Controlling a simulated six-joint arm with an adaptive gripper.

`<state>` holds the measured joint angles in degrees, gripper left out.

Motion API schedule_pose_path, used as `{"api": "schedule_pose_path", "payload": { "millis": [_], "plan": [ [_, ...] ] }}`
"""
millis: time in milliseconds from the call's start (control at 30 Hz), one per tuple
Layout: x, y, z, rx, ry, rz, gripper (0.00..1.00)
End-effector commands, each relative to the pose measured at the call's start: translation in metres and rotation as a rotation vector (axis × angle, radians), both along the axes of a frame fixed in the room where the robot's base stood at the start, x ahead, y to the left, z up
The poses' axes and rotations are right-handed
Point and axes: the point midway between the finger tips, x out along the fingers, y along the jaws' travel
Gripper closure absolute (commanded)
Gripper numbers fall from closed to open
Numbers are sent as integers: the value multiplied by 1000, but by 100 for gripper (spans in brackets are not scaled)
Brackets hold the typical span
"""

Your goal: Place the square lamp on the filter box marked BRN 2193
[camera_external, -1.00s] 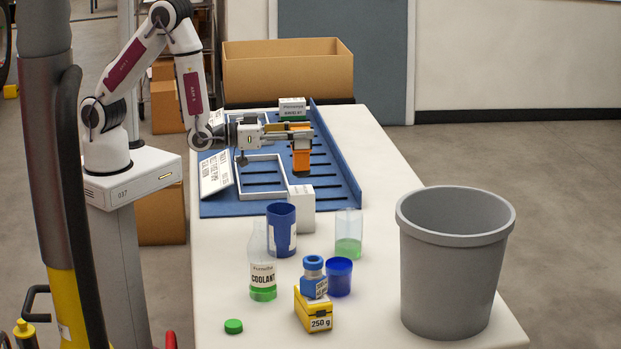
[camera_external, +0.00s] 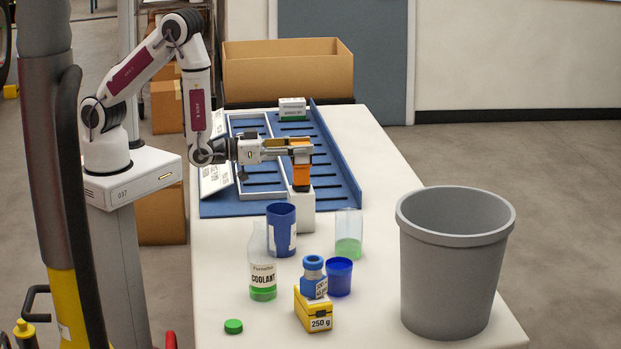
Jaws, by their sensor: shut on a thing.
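My gripper (camera_external: 299,146) is shut on an orange, block-shaped lamp (camera_external: 301,174) and holds it upright. The lamp's dark lower end is at the top of a plain white box (camera_external: 301,214) at the front edge of the blue tray. I cannot tell whether lamp and box touch. No marking is readable on this box. A second box, white and green (camera_external: 292,109), stands at the tray's far end; its small print is not legible. I cannot tell which box is marked BRN 2193.
The blue slotted tray (camera_external: 335,160) holds a white frame (camera_external: 240,196). In front stand a blue cup (camera_external: 281,232), a coolant bottle (camera_external: 263,272), a clear beaker (camera_external: 348,235), a smaller blue cup (camera_external: 339,279) and a yellow box (camera_external: 314,311). A grey bin (camera_external: 453,275) stands right.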

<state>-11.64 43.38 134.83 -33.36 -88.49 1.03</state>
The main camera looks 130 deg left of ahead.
Motion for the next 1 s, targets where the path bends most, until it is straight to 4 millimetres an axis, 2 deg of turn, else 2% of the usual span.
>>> {"api": "schedule_pose_path", "payload": {
  "millis": [267, 300, 333, 867, 1000],
  "plan": [
    [0, 0, -2, 1, -1, 0, 100],
    [0, 0, -3, 0, 0, 0, 57],
    [0, 0, -3, 0, 0, 0, 49],
    [0, 0, 0, 0, 0, 0, 48],
    [-7, -8, -1, -1, 4, -1, 48]
  ]
}}
